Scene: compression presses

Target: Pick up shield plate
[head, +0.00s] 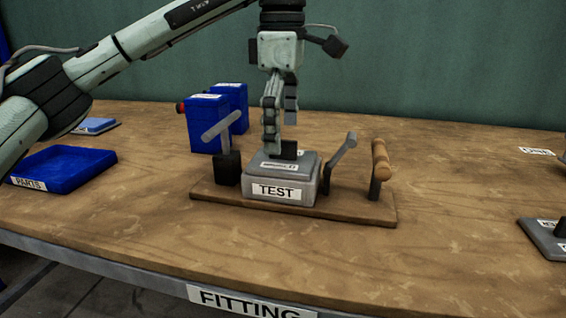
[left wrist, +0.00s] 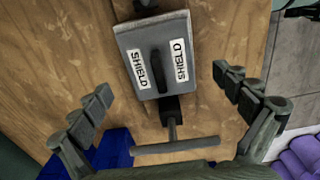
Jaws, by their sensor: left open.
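The shield plate (head: 308,160) is a grey plate lying flat on top of the grey TEST block (head: 251,189). In the left wrist view the plate (left wrist: 133,42) carries two white SHIELD labels with a black upright handle (left wrist: 157,70) between them. My left gripper (head: 280,137) is above the plate, pointing down, open and empty. In the left wrist view its fingers (left wrist: 166,100) are spread wide on either side of the plate, apart from it. In the head view a finger partly hides the plate and handle. My right gripper is not in view.
A lever (head: 222,126) stands left of the block. A grey lever (head: 341,154) and a wooden-handled lever (head: 381,160) stand right, on the same wooden base (head: 350,208). Blue boxes (head: 208,124) stand behind; a blue PARTS tray (head: 75,166) lies left. The front table is clear.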

